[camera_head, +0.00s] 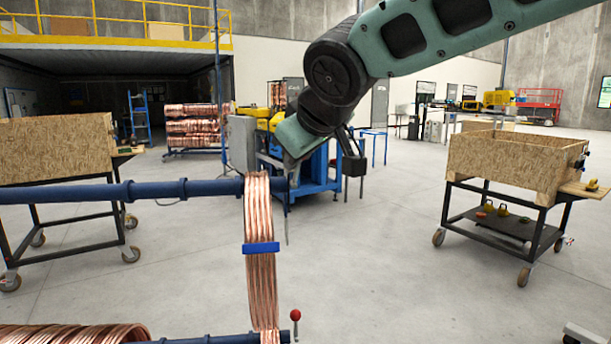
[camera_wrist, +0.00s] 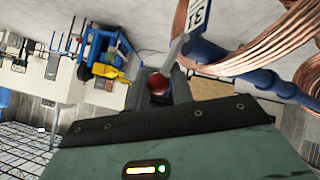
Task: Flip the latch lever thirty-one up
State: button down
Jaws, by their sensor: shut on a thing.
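A white plate marked 31 (camera_wrist: 199,10) shows beside the end of a blue bar (camera_wrist: 207,52) in the wrist view. A pale lever (camera_wrist: 178,46) runs from near that end to a red knob (camera_wrist: 157,83). My gripper (camera_wrist: 164,88) is shut on the lever at its red knob. In the head view, my gripper (camera_head: 291,158) is at the right end of the upper blue bar (camera_head: 150,190); its fingertips, the knob and the lever's exact angle are hard to make out there. A copper coil (camera_head: 259,220) with a blue band hangs just left of that end.
A second lever with a red knob (camera_head: 295,316) stands upright at the end of the lower blue bar (camera_head: 220,339). Wooden bins on carts stand at right (camera_head: 500,165) and left (camera_head: 55,150). Open floor lies between the coil and right cart.

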jog(key=shift+a+f+n+h+b, duration=0.2)
jog(key=shift+a+n+h+b, duration=0.15)
jog(key=shift+n+h, duration=0.45)
jog(key=shift+h, duration=0.3)
jog(key=c, duration=1.3)
grip_release()
jog(key=shift+s, duration=0.1)
jog(key=shift+a, duration=0.15)
